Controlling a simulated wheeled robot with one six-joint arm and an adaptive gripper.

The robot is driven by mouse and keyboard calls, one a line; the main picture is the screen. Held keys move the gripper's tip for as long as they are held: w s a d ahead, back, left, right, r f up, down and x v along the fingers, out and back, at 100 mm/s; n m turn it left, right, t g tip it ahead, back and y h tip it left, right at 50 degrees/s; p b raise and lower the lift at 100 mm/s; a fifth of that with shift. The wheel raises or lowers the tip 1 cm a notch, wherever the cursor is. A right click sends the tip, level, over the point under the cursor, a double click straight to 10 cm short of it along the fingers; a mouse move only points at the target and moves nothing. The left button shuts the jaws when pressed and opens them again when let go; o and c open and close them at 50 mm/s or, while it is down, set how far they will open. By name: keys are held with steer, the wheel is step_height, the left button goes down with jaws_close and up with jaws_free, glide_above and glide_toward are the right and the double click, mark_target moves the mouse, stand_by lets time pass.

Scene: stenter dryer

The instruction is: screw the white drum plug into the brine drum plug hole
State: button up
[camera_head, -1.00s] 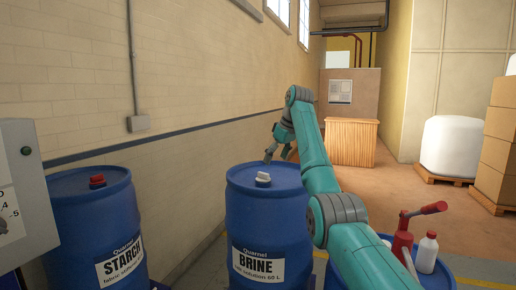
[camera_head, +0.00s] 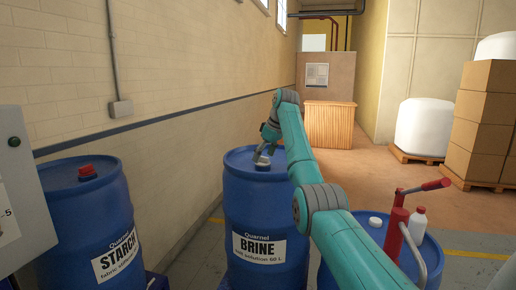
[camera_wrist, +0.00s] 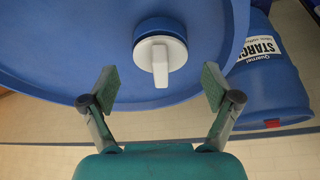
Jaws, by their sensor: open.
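The white drum plug (camera_wrist: 160,58), with a raised grip tab, sits at a round blue collar on top of the blue brine drum (camera_head: 235,195). In the head view the plug (camera_head: 262,162) is partly hidden by my gripper. I cannot tell how deep it sits or whether its thread has caught. My gripper (camera_wrist: 160,87) is open and empty. In the wrist view its two pads are apart to either side of the plug's tab end, not touching it. In the head view my gripper (camera_head: 267,150) is just above the plug.
The starch drum (camera_head: 90,225) with a red plug (camera_head: 87,173) stands at left beside a grey cabinet (camera_head: 25,200). At right, another blue drum carries a red hand pump (camera_head: 396,235), a white bottle (camera_head: 418,223) and a white cap (camera_head: 375,221). A brick wall runs behind.

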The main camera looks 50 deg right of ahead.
steer(key=shift+w+f, duration=0.2)
steer(key=shift+f, duration=0.3)
steer(key=c, duration=1.3)
steer(key=m+h, duration=0.1)
steer(key=m, duration=0.4)
steer(key=shift+h, duration=0.4)
steer(key=shift+c, duration=0.2)
steer(key=shift+a+m+g+h, duration=0.1)
steer(key=shift+m+g+h, duration=0.25)
steer(key=shift+m, duration=0.55)
steer(key=m+g+h, duration=0.1)
steer(key=m, duration=0.2)
steer(key=shift+f+m, duration=0.1)
steer(key=shift+m, duration=0.2)
